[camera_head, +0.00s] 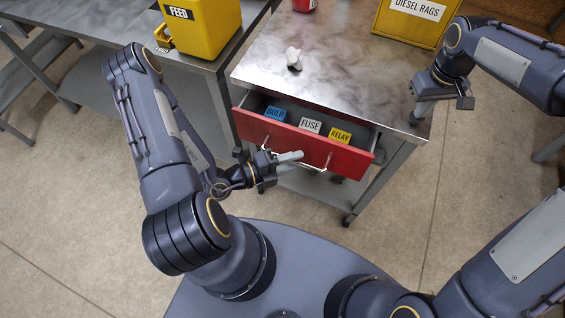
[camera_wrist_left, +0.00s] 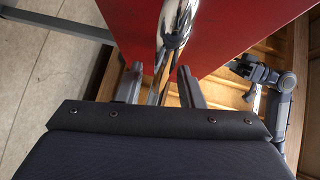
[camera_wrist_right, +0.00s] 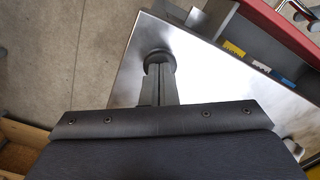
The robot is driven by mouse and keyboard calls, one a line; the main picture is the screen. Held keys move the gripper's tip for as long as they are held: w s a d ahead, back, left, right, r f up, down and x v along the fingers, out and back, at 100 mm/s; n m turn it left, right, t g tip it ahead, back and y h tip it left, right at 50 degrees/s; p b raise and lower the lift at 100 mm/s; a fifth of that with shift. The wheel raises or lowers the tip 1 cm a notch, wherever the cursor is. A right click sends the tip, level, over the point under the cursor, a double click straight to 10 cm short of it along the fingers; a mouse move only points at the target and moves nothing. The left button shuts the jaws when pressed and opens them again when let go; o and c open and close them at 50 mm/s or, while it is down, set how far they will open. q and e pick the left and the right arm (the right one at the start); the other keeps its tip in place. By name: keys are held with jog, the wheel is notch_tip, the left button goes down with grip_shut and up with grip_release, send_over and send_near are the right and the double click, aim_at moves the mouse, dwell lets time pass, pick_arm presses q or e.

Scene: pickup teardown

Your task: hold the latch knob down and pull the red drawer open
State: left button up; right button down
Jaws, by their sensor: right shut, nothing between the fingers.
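The red drawer (camera_head: 300,143) is pulled part way out of the metal cabinet; its inside shows. In the left wrist view its red front (camera_wrist_left: 235,28) has a chrome handle (camera_wrist_left: 172,35). My left gripper (camera_head: 294,158) is at the handle, its fingers (camera_wrist_left: 161,84) apart on either side of the bar, with gaps visible. My right gripper (camera_head: 416,113) is shut and empty, its fingertips over the dark round latch knob (camera_wrist_right: 158,56) at the cabinet top's near right corner. The fingertips seem to touch the knob; how far it is pressed I cannot tell.
Inside the drawer are blue BULB (camera_head: 275,113), white FUSE (camera_head: 310,125) and yellow RELAY (camera_head: 340,135) labels. A small white object (camera_head: 293,59) lies on the cabinet top (camera_head: 345,65). Yellow FEED (camera_head: 205,28) and DIESEL RAGS (camera_head: 400,28) containers stand behind.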

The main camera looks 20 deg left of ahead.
pick_arm(q)
jog(key=v, duration=1.1)
pick_arm(e)
jog(key=shift+f, duration=0.1)
